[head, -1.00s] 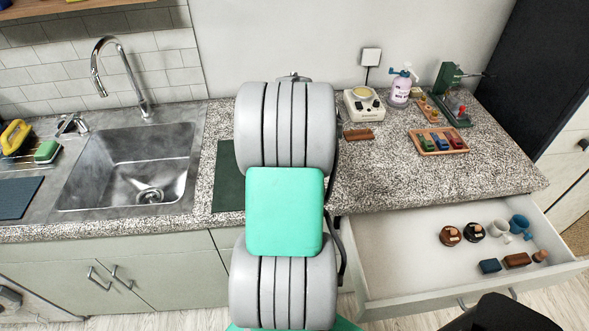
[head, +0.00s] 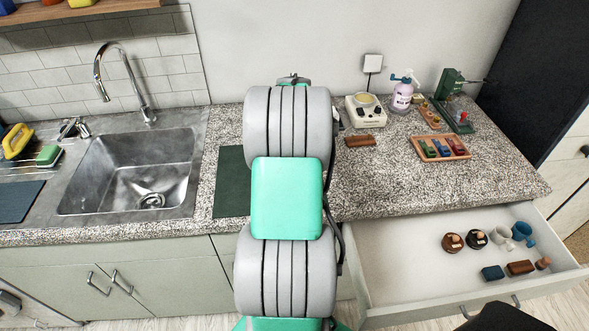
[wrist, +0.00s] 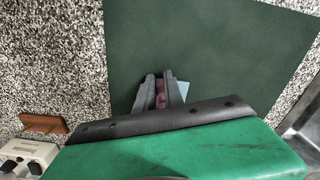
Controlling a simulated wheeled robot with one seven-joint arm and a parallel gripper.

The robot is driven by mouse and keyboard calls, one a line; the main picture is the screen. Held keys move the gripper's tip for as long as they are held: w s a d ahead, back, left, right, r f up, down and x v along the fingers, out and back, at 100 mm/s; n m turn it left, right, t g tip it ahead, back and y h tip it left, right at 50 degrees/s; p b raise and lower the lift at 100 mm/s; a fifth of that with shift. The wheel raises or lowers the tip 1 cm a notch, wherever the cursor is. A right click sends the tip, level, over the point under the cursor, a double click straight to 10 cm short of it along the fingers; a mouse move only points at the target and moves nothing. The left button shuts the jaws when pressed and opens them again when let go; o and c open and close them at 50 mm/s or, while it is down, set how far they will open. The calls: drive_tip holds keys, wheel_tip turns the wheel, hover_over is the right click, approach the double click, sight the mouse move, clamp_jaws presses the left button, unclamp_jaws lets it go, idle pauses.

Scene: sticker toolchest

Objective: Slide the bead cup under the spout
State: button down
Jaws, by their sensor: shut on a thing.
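My gripper (wrist: 160,82) shows in the wrist view over a dark green mat (wrist: 225,45), its two grey fingers close together. It is shut on a small pinkish thing (wrist: 161,97), mostly hidden by the fingers; I cannot tell whether it is the bead cup. A pale blue piece (wrist: 184,90) shows just right of the fingers. In the head view my arm hides the gripper and part of the mat (head: 231,185). I cannot pick out the bead spout for sure; a lavender pump bottle (head: 402,97) with a blue nozzle stands at the back right of the counter.
A white device (head: 366,112) and a brown block (head: 360,141) stand right of my arm. A wooden tray (head: 463,153) and a green tool (head: 450,84) stand farther right. The drawer (head: 400,270) is open below, holding mugs and small items. The sink (head: 110,185) is left.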

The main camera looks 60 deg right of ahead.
drive_tip(key=shift+f, duration=0.15)
idle(0.5)
drive_tip(key=c, duration=1.4)
unclamp_jaws()
drive_tip(key=shift+o, duration=0.2)
